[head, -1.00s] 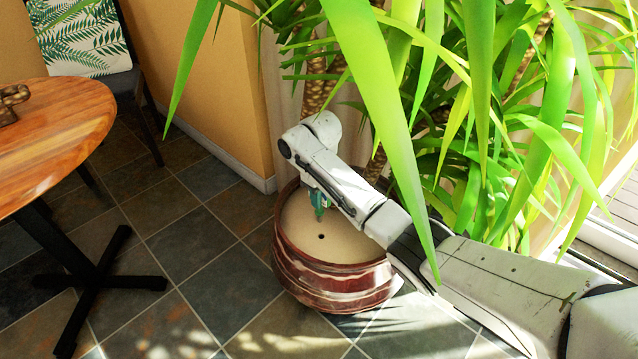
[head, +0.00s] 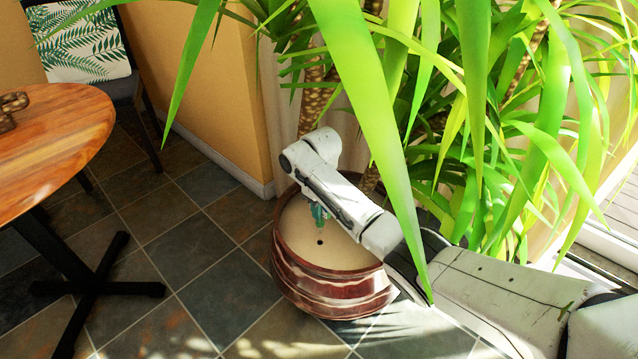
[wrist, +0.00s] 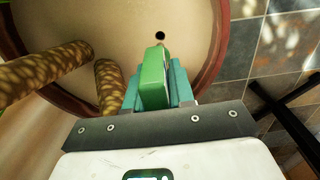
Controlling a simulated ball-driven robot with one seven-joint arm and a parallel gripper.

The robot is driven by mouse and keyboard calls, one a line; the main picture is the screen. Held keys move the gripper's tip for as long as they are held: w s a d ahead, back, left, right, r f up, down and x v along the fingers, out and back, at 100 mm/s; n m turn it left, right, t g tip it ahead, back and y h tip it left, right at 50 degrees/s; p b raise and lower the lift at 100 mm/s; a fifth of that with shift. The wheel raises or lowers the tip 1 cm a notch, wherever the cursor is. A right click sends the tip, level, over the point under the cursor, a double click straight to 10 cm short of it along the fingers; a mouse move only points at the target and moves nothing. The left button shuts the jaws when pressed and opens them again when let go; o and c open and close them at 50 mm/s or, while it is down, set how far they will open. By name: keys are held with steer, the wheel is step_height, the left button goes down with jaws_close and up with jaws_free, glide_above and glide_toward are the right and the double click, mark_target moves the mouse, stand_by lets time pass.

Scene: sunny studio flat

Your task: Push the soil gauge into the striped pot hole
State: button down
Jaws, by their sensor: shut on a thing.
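The striped pot (head: 330,292) is round, with red-brown and pale bands, and stands on the floor. Its pale soil has a small dark hole (head: 320,242), which shows in the wrist view (wrist: 160,35) too. My gripper (head: 318,211) has teal fingers (wrist: 176,82) shut on the green soil gauge (wrist: 155,78). The gauge points down over the soil, and its tip appears just short of the hole in both views. The tip is small, and its exact height above the soil is hard to tell. In the head view the gauge is mostly hidden by the fingers.
Plant trunks (wrist: 45,70) rise from the pot beside my gripper, and long green leaves (head: 365,90) hang across my arm in the head view. A round wooden table (head: 60,135) stands at left, with a patterned chair behind. Tiled floor between is clear.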

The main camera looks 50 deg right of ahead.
steer(key=shift+a+f+b, duration=0.1)
steer(key=shift+f+b, duration=0.85)
steer(key=shift+f, duration=1.1)
steer(key=shift+f+p, duration=0.25)
steer(key=shift+p, duration=0.05)
steer(key=shift+f+b, duration=1)
steer(key=shift+f, duration=1.1)
stand_by(2.0)
